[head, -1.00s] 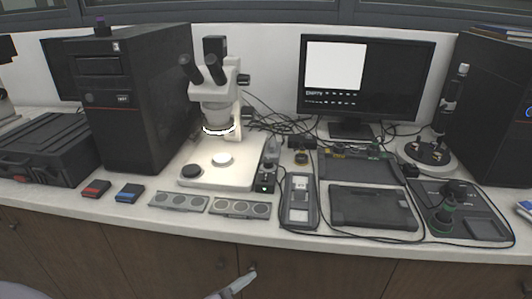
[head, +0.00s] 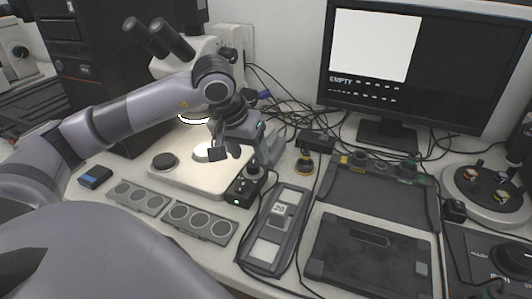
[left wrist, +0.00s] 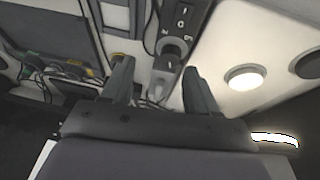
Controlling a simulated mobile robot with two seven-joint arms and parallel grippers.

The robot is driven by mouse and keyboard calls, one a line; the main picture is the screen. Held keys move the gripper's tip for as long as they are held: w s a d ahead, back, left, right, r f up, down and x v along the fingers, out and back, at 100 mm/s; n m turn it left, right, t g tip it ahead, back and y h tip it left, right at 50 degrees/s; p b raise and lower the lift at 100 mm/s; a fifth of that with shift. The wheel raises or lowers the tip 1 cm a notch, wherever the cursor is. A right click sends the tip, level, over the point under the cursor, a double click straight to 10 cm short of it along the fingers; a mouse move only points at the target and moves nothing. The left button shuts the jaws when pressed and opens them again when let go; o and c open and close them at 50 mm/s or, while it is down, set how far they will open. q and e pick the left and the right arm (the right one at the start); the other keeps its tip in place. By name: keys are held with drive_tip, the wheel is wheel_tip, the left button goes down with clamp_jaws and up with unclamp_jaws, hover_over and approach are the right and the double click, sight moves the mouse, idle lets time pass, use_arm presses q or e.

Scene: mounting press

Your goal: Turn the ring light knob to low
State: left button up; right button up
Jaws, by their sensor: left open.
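The ring light's control box (head: 243,190) is a small black box with a green light, standing at the right edge of the microscope base (head: 196,181). Its dark round knob (head: 254,170) is partly hidden by my left gripper in the head view. My left gripper (head: 235,154) is open above and just behind the box. In the left wrist view the knob (left wrist: 175,49) shows between the open fingers (left wrist: 157,68), near their tips; I cannot tell whether they touch it. The box (left wrist: 183,15) has white markings, too small to read surely. The ring light (head: 193,121) glows white under the microscope head.
My left arm passes in front of the microscope (head: 190,50). Flat grey plates with round discs (head: 200,221) and a long grey holder (head: 275,228) lie in front. Loose cables (head: 285,112) run behind. A dark tray (head: 372,255) and monitor (head: 420,60) are to the right.

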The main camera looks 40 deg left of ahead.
sight(253, 164)
use_arm(q)
drive_tip(key=shift+w+a+y, duration=0.35)
drive_tip(key=shift+a+y, duration=0.05)
drive_tip(key=shift+a, duration=0.45)
drive_tip(key=x, duration=0.6)
drive_tip(key=shift+f, duration=0.1)
drive_tip(key=c, duration=1)
drive_tip(key=shift+c, duration=0.2)
